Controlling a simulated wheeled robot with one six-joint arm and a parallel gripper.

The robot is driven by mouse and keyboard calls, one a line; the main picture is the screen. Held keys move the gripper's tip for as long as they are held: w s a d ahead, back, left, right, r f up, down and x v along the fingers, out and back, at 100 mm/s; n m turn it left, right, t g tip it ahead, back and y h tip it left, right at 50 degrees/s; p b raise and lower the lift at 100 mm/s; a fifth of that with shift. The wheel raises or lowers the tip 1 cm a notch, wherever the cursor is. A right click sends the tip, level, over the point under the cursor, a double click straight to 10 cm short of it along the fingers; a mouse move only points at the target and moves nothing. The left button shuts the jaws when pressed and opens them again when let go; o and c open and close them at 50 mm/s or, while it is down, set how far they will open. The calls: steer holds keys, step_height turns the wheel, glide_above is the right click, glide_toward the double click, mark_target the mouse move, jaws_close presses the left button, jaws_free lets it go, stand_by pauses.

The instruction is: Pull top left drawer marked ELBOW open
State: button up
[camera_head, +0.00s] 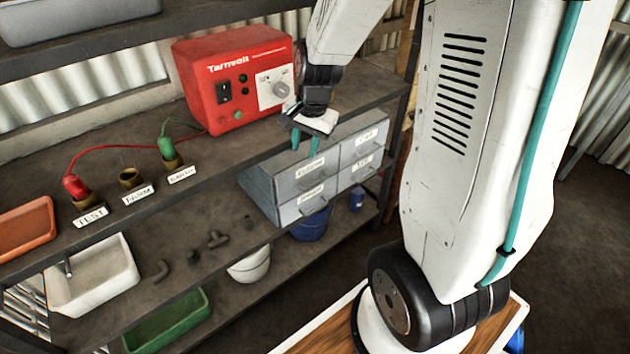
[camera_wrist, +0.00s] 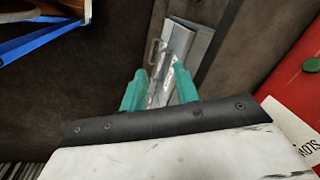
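A grey drawer unit (camera_head: 262,190) with a two-by-two set of labelled drawers stands on the shelf in the head view. Its top left drawer (camera_head: 298,185) has a white label that seems to read ELBOW. All its drawers look shut. My gripper (camera_head: 305,140) is above the top left drawer, its teal fingers pointing down and apart from the drawer's handle. In the wrist view the gripper (camera_wrist: 159,88) is open and empty. The drawer unit (camera_wrist: 180,45) shows between and beyond the fingertips, with a pale handle (camera_wrist: 153,52); the fingers hide part of its front.
A red Tarnvolt box (camera_head: 205,62) stands on the upper shelf behind my gripper. Red and green plugs sit in sockets at the left. Open floor lies in front of the drawers.

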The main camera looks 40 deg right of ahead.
mark_target(315, 185)
steer(key=w+d+f+m, duration=0.1)
steer(key=d+f, duration=0.1)
steer(key=f, duration=0.4)
steer(key=w+d+f+m, duration=0.2)
steer(key=f, duration=0.5)
steer(key=w+d+f+m, duration=0.2)
steer(key=d+f, duration=0.1)
steer(key=f, duration=0.4)
jaws_close()
steer(key=shift+a, duration=0.15)
